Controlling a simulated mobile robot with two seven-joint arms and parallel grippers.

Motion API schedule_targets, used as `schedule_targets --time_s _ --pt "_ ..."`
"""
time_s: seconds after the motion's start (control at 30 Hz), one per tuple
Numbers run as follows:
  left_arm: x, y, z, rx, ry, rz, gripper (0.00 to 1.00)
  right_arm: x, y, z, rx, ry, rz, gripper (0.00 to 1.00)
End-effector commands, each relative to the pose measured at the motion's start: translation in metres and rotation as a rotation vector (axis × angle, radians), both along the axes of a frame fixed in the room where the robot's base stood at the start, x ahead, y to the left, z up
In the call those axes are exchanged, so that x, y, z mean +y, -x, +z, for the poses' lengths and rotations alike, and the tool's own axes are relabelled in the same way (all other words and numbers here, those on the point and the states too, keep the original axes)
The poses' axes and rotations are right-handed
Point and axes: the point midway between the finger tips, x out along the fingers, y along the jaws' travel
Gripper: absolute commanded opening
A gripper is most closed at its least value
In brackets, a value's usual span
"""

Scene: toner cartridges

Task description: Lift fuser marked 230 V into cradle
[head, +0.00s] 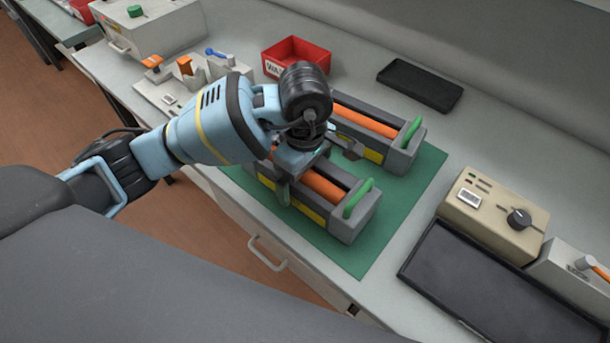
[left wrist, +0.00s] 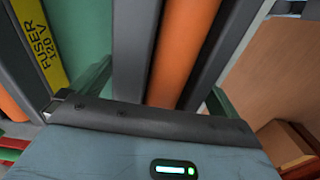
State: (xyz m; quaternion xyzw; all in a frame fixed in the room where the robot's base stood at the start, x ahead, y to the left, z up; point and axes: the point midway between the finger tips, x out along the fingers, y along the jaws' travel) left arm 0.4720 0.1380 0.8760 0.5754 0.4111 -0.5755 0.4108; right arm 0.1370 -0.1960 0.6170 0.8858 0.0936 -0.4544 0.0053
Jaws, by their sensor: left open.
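Two grey fusers with orange rollers and green end handles lie on a green mat (head: 400,222). The far fuser (head: 402,160) carries a yellow label that reads FUSER 120 V in the left wrist view (left wrist: 38,48). The near fuser (head: 352,222) also has yellow labels, too small to read; its roller fills the middle of the left wrist view (left wrist: 180,50). My left gripper (head: 315,172) is open above the near fuser, its fingers on either side of the fuser body (left wrist: 155,85). Whether they touch it is unclear. I cannot tell which thing is the cradle. My right gripper is not in view.
A dark tray (head: 490,290) and a beige box with a knob (head: 492,212) stand at the right. A red bin (head: 297,54) and a black pad (head: 420,85) lie at the back. A pale holder with orange pieces (head: 180,85) stands left. The mat's right part is clear.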

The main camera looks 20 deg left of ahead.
Motion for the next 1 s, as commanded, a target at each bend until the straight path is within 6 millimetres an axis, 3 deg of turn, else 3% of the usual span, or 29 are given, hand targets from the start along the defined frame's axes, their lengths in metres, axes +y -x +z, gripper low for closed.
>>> schedule_targets --time_s 0.3,0.9,1.0 --pt "-0.0003 0.0000 -0.0043 -0.001 0.000 -0.001 0.97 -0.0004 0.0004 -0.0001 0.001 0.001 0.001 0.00" --pt "-0.0003 -0.0001 -0.0037 -0.001 0.000 -0.001 0.19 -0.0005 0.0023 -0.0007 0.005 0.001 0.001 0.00" --pt "-0.0007 -0.0012 -0.0013 -0.006 0.003 -0.001 0.16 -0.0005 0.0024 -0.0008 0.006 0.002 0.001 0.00"
